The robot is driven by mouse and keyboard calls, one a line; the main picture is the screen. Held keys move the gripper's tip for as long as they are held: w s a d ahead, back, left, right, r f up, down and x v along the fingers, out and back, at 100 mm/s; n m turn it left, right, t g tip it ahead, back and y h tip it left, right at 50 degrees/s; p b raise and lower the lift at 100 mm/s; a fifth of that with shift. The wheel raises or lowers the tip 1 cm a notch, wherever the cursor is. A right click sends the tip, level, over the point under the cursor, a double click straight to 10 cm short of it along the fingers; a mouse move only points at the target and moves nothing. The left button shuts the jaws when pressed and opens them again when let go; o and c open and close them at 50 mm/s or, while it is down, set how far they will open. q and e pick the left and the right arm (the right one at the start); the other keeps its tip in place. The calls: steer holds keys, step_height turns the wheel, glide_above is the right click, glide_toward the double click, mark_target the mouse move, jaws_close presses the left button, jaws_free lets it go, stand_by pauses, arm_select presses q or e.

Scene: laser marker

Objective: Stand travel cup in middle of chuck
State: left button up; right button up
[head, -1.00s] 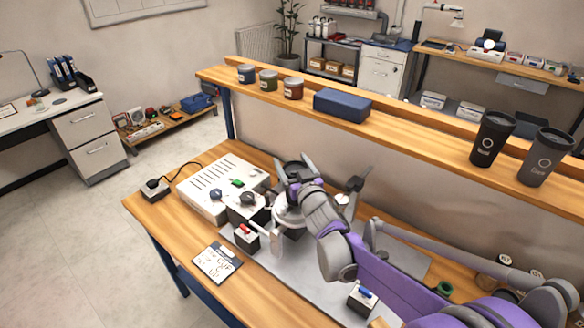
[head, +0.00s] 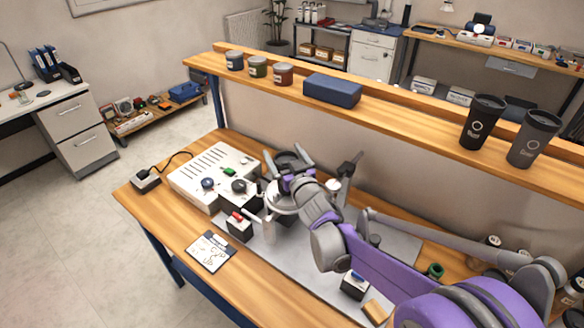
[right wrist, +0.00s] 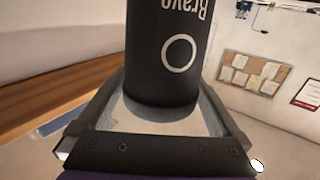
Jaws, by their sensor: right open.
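A dark travel cup marked "Bravo" (right wrist: 165,50) stands between the spread fingers of my right gripper (right wrist: 155,110) in the right wrist view. Gaps show beside the cup, so the gripper is open around it. In the head view my right gripper (head: 291,168) is over the pale round chuck (head: 283,203) on the workbench, and it hides most of the cup. I cannot tell how well the cup is centred or what its base touches. My left gripper is not in view.
A white control box (head: 210,172) stands left of the chuck, with a red-switch box (head: 240,228) in front. A black cup (head: 483,122) and a grey cup (head: 534,139) stand on the raised shelf (head: 405,125). A dark post (head: 346,180) rises right of the gripper.

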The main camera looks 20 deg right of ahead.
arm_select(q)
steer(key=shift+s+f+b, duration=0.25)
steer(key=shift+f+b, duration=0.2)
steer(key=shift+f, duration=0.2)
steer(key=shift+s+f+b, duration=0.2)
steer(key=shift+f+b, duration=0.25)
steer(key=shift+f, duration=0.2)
arm_select(e)
steer(key=s+d, duration=0.1)
steer(key=s, duration=1)
steer(key=shift+s, duration=0.2)
steer(key=s+f+g, duration=0.4)
steer(key=s+f, duration=0.2)
steer(key=s, duration=0.3)
steer(key=s+f+g+h, duration=0.1)
steer(key=s+f+g, duration=0.3)
steer(key=s, duration=0.5)
steer(key=s+f+m+g, duration=0.1)
steer(key=s+f+g, duration=0.3)
steer(key=s+f, duration=0.4)
steer(key=shift+s+d+g+h, duration=0.2)
steer(key=shift+s+g+h, duration=0.2)
steer(key=shift+s, duration=0.05)
steer(key=shift+c, duration=0.3)
